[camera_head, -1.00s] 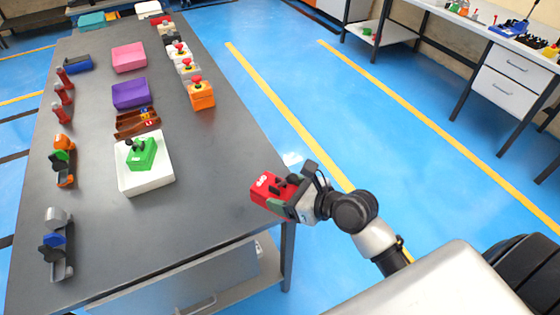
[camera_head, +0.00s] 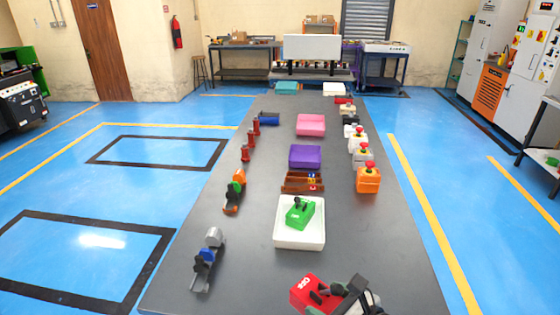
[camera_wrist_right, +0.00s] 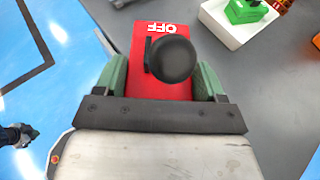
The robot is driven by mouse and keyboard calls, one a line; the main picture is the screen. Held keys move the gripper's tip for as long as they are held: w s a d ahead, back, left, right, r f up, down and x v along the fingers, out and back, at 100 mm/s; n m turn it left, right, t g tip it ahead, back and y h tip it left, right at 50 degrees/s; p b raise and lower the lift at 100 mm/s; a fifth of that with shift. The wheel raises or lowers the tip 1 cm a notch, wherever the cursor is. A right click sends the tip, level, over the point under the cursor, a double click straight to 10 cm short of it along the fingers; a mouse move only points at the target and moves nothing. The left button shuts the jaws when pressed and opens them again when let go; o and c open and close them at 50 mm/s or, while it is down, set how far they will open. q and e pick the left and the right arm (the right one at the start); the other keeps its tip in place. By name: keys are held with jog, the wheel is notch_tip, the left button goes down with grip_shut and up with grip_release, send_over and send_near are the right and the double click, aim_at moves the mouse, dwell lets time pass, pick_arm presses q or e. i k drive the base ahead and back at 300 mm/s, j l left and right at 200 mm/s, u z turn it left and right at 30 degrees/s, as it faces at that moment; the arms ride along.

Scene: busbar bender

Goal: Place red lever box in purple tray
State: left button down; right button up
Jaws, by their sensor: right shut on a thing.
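The red lever box (camera_head: 309,291) is at the bottom of the head view, over the near end of the table. My right gripper (camera_head: 338,296) is shut on it. In the right wrist view the red lever box (camera_wrist_right: 150,45) shows white OFF lettering and a black round knob, between the two green-padded fingers of my right gripper (camera_wrist_right: 163,82). The purple tray (camera_head: 305,156) lies farther up the table, between the pink tray and a brown divided bin. No contents show in it.
A white tray (camera_head: 299,236) with a green lever box (camera_head: 300,213) stands between my right gripper and the purple tray. The brown bin (camera_head: 302,182) holds small coloured pieces. An orange emergency-stop box (camera_head: 368,180) stands right. A pink tray (camera_head: 310,125) is farther back. Clamp-like parts line the left.

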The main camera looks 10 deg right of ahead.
aim_at(306, 159)
jog(key=i+j+u, duration=0.25)
jog(key=j+u, duration=0.2)
jog(key=j, duration=0.25)
jog(key=i+j+u, duration=0.4)
jog(key=j, duration=0.2)
jog(key=i+j+u, duration=0.45)
jog(key=i+j+z, duration=0.2)
jog(key=i, duration=0.3)
jog(key=i+j+z, duration=0.2)
jog(key=i, duration=0.25)
jog(key=i+l+z, duration=0.25)
jog(key=i+z, duration=0.15)
jog(key=i+l+z, duration=0.1)
jog(key=i+z, duration=0.65)
jog(key=i+j+z, duration=0.2)
jog(key=i+z, duration=0.2)
jog(key=i+j+z, duration=0.1)
jog(key=i+z, duration=0.35)
jog(key=i, duration=0.2)
jog(key=i+j+z, duration=0.45)
jog(key=i, duration=0.15)
jog(key=i+j+z, duration=0.95)
jog(key=z, duration=0.15)
jog(key=i+j+z, duration=0.3)
jog(key=j, duration=0.15)
jog(key=j+z, duration=0.3)
